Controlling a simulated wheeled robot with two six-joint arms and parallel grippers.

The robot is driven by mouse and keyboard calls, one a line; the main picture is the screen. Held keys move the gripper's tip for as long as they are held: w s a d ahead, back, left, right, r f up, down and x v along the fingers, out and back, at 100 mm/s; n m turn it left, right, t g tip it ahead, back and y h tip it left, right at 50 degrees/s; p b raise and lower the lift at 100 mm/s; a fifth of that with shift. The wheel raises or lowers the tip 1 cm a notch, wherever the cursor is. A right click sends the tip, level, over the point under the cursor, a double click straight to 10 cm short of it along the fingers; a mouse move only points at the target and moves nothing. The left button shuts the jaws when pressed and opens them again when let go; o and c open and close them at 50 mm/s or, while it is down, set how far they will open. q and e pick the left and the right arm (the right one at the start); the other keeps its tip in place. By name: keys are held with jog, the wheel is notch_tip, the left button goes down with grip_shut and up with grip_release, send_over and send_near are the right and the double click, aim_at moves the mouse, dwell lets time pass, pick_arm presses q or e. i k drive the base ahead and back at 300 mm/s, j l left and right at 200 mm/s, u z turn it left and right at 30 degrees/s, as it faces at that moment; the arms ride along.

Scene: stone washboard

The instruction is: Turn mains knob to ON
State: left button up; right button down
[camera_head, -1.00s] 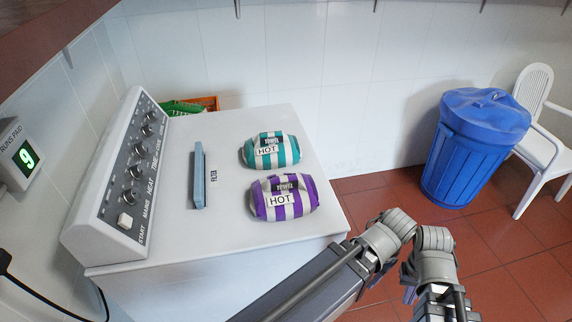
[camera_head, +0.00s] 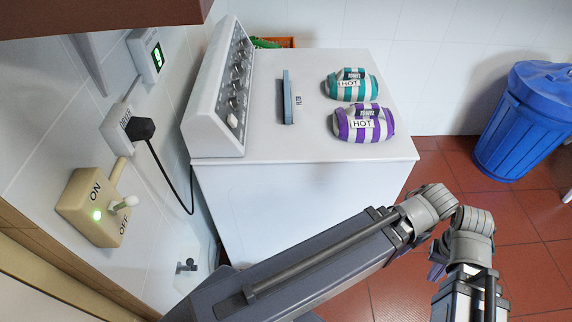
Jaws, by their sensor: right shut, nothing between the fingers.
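The mains knob (camera_head: 234,102) is a small dark round knob on the sloped grey control panel of the white machine, just above the pale start button (camera_head: 232,120). It is too small to read which way it points. My right gripper (camera_head: 440,268) is at the lower right, shut and empty, over the tiled floor, well apart from the panel. Its fingers show only partly. My left gripper is not in view.
Other knobs (camera_head: 238,68) line the panel. Teal (camera_head: 340,84) and purple (camera_head: 350,134) striped towels lie on the machine top (camera_head: 255,135), beside a blue filter (camera_head: 287,97). At left are a wall switch box (camera_head: 80,220) with a green light and a dryer plug (camera_head: 140,128). A blue bin (camera_head: 510,130) stands at right.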

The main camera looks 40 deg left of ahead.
aim_at(235, 102)
jog(key=u, duration=1.2)
jog(key=l+u, duration=0.55)
jog(key=i+l, duration=0.25)
jog(key=i, duration=0.2)
jog(key=k, duration=0.4)
jog(key=k+l+u, duration=0.1)
jog(key=l, duration=0.25)
jog(key=k+l+u, duration=0.1)
jog(key=l, duration=0.25)
jog(key=k+l+u, duration=0.1)
jog(key=l, duration=0.25)
jog(key=k+l+u, duration=0.1)
jog(key=l, duration=0.2)
jog(key=k, duration=0.05)
